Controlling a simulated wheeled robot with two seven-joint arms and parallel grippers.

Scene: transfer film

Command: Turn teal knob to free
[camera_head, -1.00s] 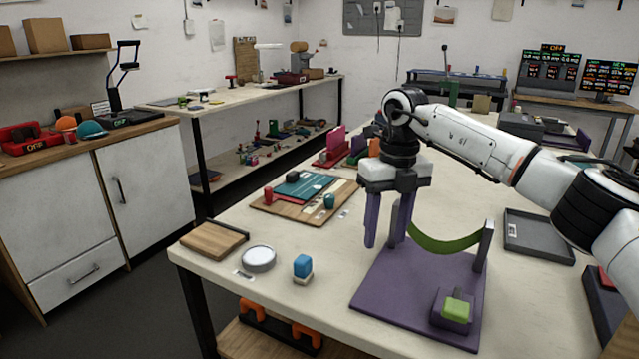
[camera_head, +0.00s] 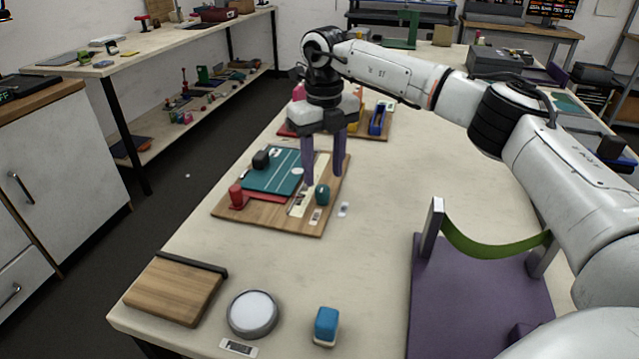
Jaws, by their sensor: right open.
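The teal knob (camera_head: 322,194) is a small rounded peg standing at the right side of a wooden board (camera_head: 286,219). The board also carries a teal panel (camera_head: 272,172) with white lines, a black knob (camera_head: 261,159), a red knob (camera_head: 236,196) and pale label strips. My right gripper (camera_head: 323,178) is open, its two purple fingers pointing down above the right part of the board. In this view the fingertips end close to the teal knob; whether they touch it I cannot tell. My left gripper is not in view.
A purple base (camera_head: 465,315) with a green curved strip (camera_head: 490,243) stands at the right. A wooden block (camera_head: 175,290), a round grey disc (camera_head: 252,314) and a blue-topped block (camera_head: 326,325) lie near the front edge. More boards stand behind the gripper. The table's middle right is clear.

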